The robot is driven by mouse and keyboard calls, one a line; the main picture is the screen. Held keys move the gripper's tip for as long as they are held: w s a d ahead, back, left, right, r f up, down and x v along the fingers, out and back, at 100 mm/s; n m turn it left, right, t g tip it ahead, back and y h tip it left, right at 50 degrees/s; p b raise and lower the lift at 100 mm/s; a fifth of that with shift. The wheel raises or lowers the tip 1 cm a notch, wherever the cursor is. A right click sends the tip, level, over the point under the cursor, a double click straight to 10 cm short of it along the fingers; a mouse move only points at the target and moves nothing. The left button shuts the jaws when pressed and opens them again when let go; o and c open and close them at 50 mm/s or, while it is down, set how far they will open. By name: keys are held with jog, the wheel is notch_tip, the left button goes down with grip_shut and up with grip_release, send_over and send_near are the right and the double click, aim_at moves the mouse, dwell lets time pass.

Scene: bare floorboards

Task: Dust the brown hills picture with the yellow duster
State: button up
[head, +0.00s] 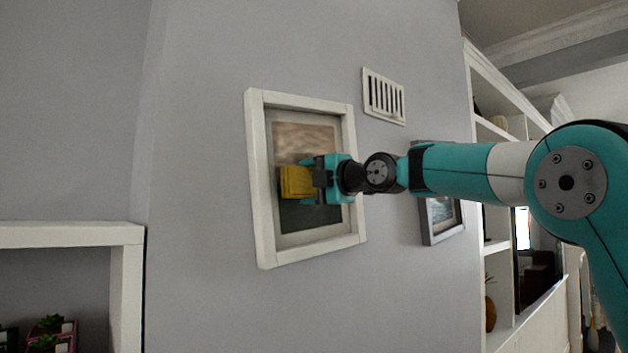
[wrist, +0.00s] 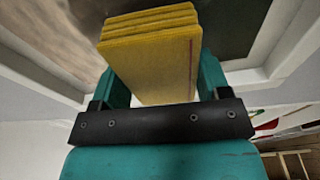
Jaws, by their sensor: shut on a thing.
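The picture (head: 305,138) hangs on the grey wall in a white frame, with a brown, blurry upper part and a dark lower part. My gripper (head: 318,181) is shut on the yellow duster (head: 296,181) and holds it in front of the picture's middle left. In the wrist view the duster (wrist: 152,55) is a ridged yellow block between the two teal fingers of my gripper (wrist: 155,85). The picture (wrist: 75,30) shows behind it. I cannot tell whether the duster touches the picture. The duster and gripper hide the picture's middle.
A white vent (head: 384,97) is on the wall up and right of the frame. A second, grey-framed picture (head: 441,215) hangs to the right, partly behind my arm. White shelves (head: 497,250) stand at the right. A white shelf unit (head: 75,235) with small plants is at the lower left.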

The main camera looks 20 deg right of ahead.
jog(key=shift+p+x, duration=0.5)
jog(key=shift+x, duration=0.5)
dwell(0.4)
jog(key=shift+w+d, duration=0.1)
jog(key=shift+d, duration=0.05)
